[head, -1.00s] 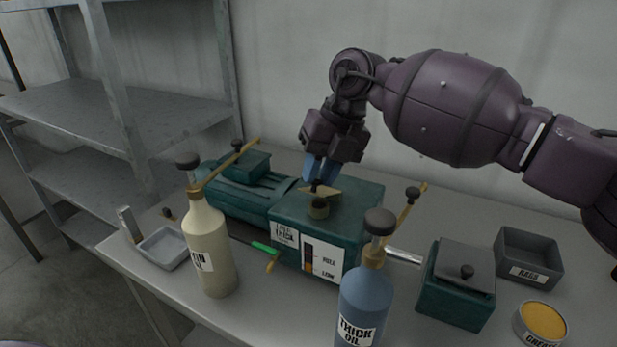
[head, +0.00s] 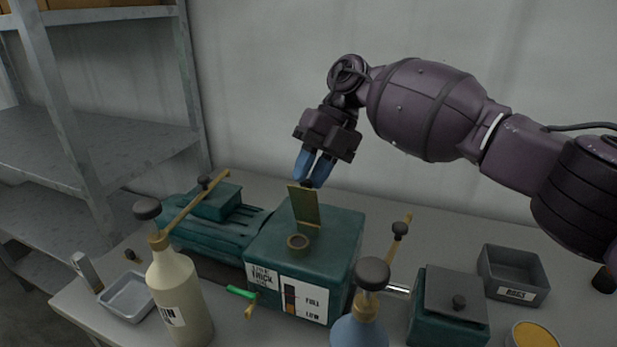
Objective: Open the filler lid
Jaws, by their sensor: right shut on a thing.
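The filler lid (head: 304,207) is a brass-coloured flap on top of the green gearbox (head: 270,238). It stands up nearly upright behind the round filler opening (head: 298,242), which is uncovered. My right gripper (head: 312,180), with blue fingers, is above and behind the lid. Its fingertips are shut on the small dark knob at the lid's upper edge, which they partly hide. My left gripper is not in view.
A cream oil can (head: 178,290) and a blue thick oil can (head: 360,328) stand in front of the gearbox. To the right are a green lidded box (head: 450,318) and a grey rags bin (head: 513,268). A small grey tray (head: 126,298) lies at left.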

